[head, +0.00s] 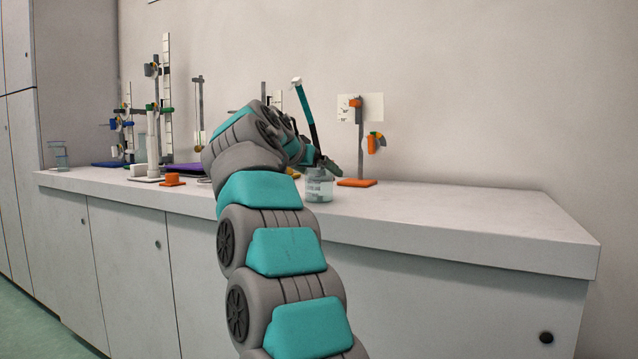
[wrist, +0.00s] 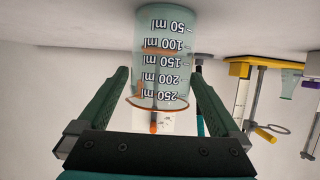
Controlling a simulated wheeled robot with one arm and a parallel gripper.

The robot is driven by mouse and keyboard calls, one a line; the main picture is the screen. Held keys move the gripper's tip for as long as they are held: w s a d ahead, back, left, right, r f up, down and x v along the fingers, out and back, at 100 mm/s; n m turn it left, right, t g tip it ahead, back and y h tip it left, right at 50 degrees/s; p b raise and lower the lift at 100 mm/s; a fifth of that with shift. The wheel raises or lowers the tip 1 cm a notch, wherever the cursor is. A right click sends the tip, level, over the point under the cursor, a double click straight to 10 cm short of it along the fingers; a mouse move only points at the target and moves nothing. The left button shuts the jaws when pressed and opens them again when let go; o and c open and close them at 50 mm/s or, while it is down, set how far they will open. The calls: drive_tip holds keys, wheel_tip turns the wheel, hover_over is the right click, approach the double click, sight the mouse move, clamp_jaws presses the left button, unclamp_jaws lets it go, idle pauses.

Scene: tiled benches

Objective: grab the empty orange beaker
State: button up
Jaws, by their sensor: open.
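A clear, pale teal beaker (head: 319,186) with volume marks stands upright near the bench's front edge in the head view. In the wrist view the beaker (wrist: 165,25) appears upside down; its rim line looks orange-brown and I see no contents. Orange parts of a stand show through the glass, so its own tint is hard to tell. My gripper (wrist: 160,73) is open, with one dark green finger on each side of the beaker and gaps visible. In the head view my gripper (head: 316,160) is at the beaker's upper part, partly hidden by my arm.
An orange-based stand (head: 358,183) is just behind and right of the beaker. Several stands and clamps crowd the bench's left. Another clear beaker (head: 58,156) is at the far left. The right part of the bench (head: 480,215) is bare.

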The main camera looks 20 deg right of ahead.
drive_tip(key=shift+w+d+f, duration=0.1)
drive_tip(key=shift+w+d, duration=0.15)
drive_tip(key=c, duration=1.3)
